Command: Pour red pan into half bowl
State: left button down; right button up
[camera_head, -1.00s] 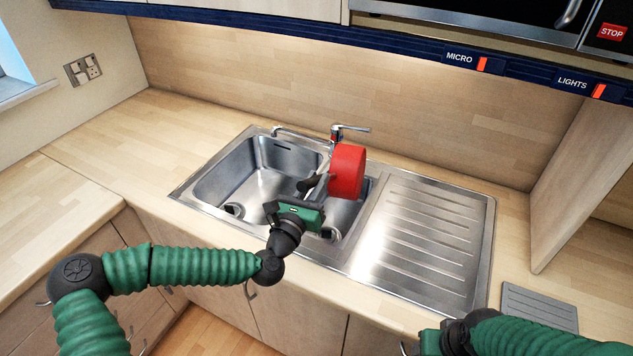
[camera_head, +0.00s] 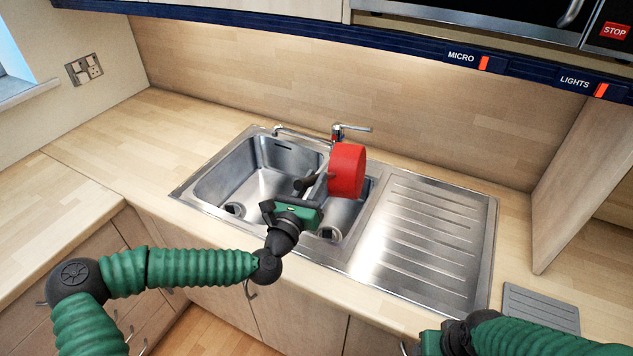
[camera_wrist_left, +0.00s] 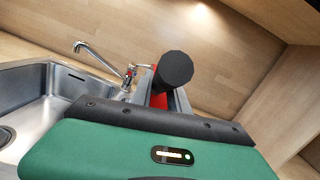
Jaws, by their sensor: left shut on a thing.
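The red pan (camera_head: 347,171) is tipped on its side above the smaller right basin, its round outer face turned to the right. My left gripper (camera_head: 303,194) is shut on the pan's dark handle (camera_head: 305,182). In the left wrist view the black handle end (camera_wrist_left: 174,68) stands up past the gripper, with a strip of the red pan (camera_wrist_left: 158,99) behind it. The half bowl (camera_head: 344,214) is the smaller basin of the sink, partly hidden by the pan and gripper. My right gripper (camera_head: 441,341) is at the bottom edge, its fingers not clear.
The large basin (camera_head: 240,180) lies to the left and the ribbed drainer (camera_head: 428,240) to the right. The tap (camera_head: 338,132) stands just behind the pan. A grey ribbed board (camera_head: 540,308) lies on the right counter.

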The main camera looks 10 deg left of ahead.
pick_arm(q)
jog(key=shift+w+a+r+n, duration=0.1)
jog(key=shift+w+a+n, duration=0.05)
jog(key=shift+a+n, duration=0.45)
jog(key=shift+a, duration=0.1)
jog(key=shift+a+b, duration=0.25)
jog(key=shift+b, duration=0.2)
dwell(0.6)
jog(key=shift+w+a+n+b, duration=0.1)
jog(key=shift+a+n+b, duration=0.3)
jog(key=shift+a+n, duration=0.25)
jog(key=shift+a+f+n+t+y, duration=0.2)
jog(key=shift+f+n+t+y, duration=0.05)
jog(key=shift+t+y, duration=0.05)
dwell(0.8)
jog(key=shift+w+a+f+n+b, duration=0.2)
jog(key=shift+a+n+b, duration=0.5)
jog(key=shift+a+b, duration=0.1)
dwell(1.5)
